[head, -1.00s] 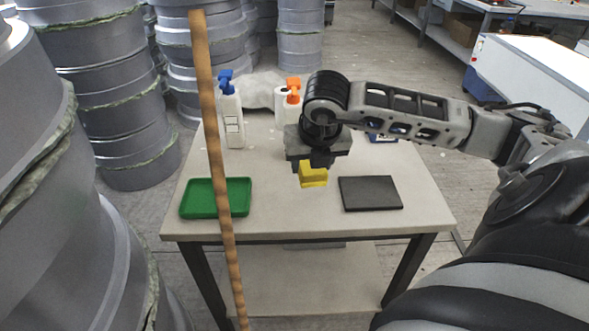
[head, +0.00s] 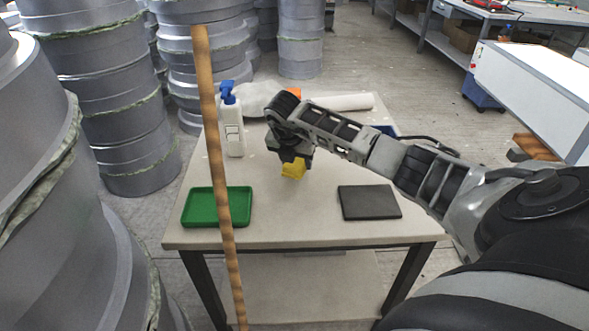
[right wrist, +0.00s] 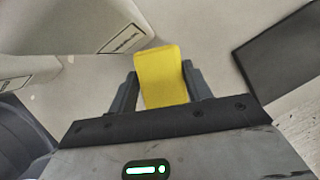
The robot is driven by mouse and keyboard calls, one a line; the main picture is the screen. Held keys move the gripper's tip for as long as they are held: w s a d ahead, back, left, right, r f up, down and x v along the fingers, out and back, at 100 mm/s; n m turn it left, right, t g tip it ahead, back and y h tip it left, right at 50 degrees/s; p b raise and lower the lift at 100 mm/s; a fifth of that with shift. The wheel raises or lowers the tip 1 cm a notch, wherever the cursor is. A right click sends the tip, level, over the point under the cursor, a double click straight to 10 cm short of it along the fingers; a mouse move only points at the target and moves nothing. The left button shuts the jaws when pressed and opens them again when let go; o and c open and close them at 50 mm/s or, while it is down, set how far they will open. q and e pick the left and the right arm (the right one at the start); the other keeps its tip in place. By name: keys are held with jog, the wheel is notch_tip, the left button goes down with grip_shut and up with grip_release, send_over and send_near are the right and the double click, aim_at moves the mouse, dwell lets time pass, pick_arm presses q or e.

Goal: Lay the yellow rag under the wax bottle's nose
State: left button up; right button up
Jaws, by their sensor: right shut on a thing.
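The yellow rag (head: 293,169) is a small folded block held in my right gripper (head: 291,158). In the right wrist view the rag (right wrist: 161,76) sits between the two fingers, which are shut on it. I cannot tell whether its lower edge touches the table. A white bottle with a blue pump head (head: 232,122) stands upright to the left of the gripper. A second bottle's orange pump head (head: 294,92) shows just behind my arm, its body mostly hidden. I cannot read which is the wax bottle. My left gripper is out of view.
A green tray (head: 188,212) lies front left and a dark flat slab (head: 369,202) front right on the table (head: 300,226). A white roll (head: 345,102) lies at the back. A wooden pole (head: 212,140) crosses the view at left. The table's front middle is clear.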

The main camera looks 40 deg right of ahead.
aim_at(295, 169)
jog(key=shift+w+d+f, duration=0.1)
jog(key=shift+w+f, duration=0.3)
jog(key=shift+f, duration=0.1)
notch_tip(295, 169, down, 3)
jog(key=shift+w+f, duration=0.1)
jog(key=shift+f, duration=0.15)
jog(key=o, duration=1)
jog(key=shift+c, duration=0.2)
